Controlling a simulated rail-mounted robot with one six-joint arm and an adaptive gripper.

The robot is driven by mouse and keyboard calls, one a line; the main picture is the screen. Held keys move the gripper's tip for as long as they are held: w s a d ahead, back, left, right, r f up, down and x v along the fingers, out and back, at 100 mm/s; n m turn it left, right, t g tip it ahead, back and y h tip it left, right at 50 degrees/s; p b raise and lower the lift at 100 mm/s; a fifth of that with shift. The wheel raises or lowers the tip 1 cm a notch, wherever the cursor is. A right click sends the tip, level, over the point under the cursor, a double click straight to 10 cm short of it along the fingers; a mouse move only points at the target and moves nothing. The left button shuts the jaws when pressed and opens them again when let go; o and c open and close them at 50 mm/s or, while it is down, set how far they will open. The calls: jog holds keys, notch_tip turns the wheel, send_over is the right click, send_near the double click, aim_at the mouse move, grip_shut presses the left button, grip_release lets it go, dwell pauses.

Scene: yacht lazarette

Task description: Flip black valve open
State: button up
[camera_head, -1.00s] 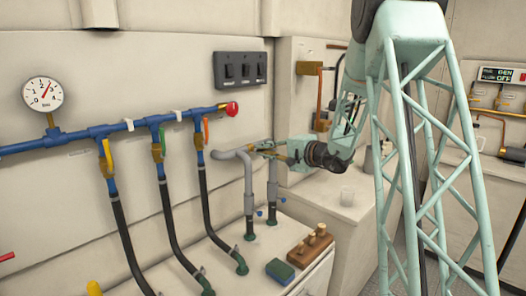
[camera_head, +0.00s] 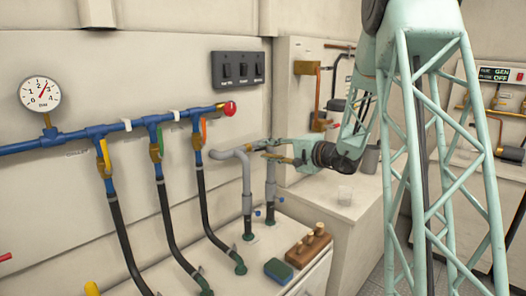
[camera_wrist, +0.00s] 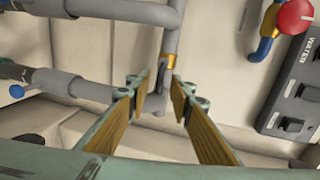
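My gripper (camera_head: 268,148) is at the grey pipes on the back wall in the head view, and its body hides part of the joint there. In the wrist view my gripper (camera_wrist: 163,88) is open, with its two tan-padded fingers apart. A brass collar (camera_wrist: 169,60) sits on a grey pipe (camera_wrist: 171,35) just beyond the fingertips. A small dark lever (camera_wrist: 160,76), seemingly the black valve handle, lies below the collar, between the fingertips. I cannot tell whether a finger touches it. In the head view this handle is hidden or too small to make out.
A blue manifold (camera_head: 75,140) carries yellow (camera_head: 104,153), green (camera_head: 160,140) and orange (camera_head: 203,132) handles and a red knob (camera_head: 230,108). A black switch panel (camera_head: 238,70) is above. A wooden block (camera_head: 308,246) and a green-blue sponge (camera_head: 279,271) lie on the bench.

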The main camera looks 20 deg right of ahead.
jog(key=v, duration=0.8)
jog(key=shift+s, duration=0.15)
dwell(0.5)
jog(key=s+a+r+n+g+y, duration=0.2)
jog(key=s+a, duration=0.2)
jog(key=a, duration=0.5)
jog(key=s+a+r+n+g+y, duration=0.15)
jog(key=s+a, duration=0.25)
jog(key=a, duration=0.5)
jog(key=s+a+r+n+g, duration=0.2)
jog(key=s+a+n+g, duration=0.35)
jog(key=s+a, duration=0.95)
jog(key=s+a+f+n+g+h, duration=0.1)
jog(key=s+f+n+g+h, duration=0.2)
jog(key=s, duration=1.5)
jog(key=s+d+h, duration=0.3)
jog(key=s+d, duration=0.1)
jog(key=s, duration=0.2)
jog(key=s+d+r+n+t+h, duration=0.1)
jog(key=s+d+h, duration=0.2)
jog(key=s, duration=0.4)
jog(key=shift+d+n+p, duration=0.3)
jog(key=shift+d+p, duration=0.05)
jog(key=shift+d, duration=0.35)
